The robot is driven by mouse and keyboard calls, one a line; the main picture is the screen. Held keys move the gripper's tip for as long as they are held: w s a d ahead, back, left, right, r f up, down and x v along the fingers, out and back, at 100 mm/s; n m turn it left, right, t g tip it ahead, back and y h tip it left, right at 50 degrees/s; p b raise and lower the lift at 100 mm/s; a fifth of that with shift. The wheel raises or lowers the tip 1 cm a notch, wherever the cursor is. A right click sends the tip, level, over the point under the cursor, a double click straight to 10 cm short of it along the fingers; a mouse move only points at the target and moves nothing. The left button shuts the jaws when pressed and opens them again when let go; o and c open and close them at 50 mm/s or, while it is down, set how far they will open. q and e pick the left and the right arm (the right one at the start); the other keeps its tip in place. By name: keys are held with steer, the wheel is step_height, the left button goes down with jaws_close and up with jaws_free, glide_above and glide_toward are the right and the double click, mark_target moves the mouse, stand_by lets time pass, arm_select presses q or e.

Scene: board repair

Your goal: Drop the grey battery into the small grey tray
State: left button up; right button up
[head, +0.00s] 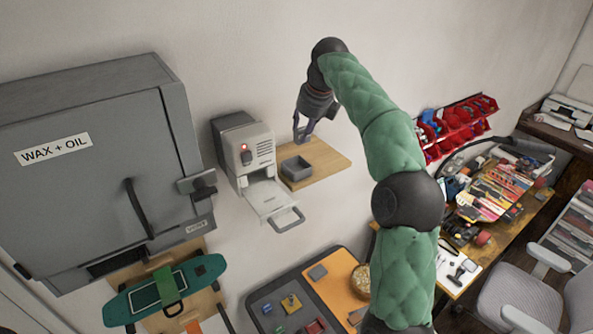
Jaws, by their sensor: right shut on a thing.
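The small grey tray (296,170) is an open box on a wooden shelf, right of the white charger-like machine. My right gripper (303,136) hangs from the arm just above the tray, fingers pointing down. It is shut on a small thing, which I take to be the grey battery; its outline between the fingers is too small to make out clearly. The gripper is apart from the tray, over its back part. My left gripper is not in view.
The white machine (245,148) has a red light and an extended drawer with a handle (286,219) beside the shelf (326,160). A grey "WAX + OIL" cabinet (95,185) stands left. Red bins (458,124) hang right. A dark tray (255,297) with small parts lies below.

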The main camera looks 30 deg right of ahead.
steer(key=shift+s+d+f+b, duration=0.1)
steer(key=shift+d+f+b, duration=0.1)
steer(key=shift+f+b, duration=0.75)
steer(key=shift+a+f+b, duration=0.15)
steer(key=shift+f+b, duration=0.15)
steer(key=shift+f, duration=0.5)
steer(key=o, duration=1.2)
steer(key=shift+c, duration=0.2)
steer(key=v, duration=0.7)
steer(key=shift+r, duration=0.3)
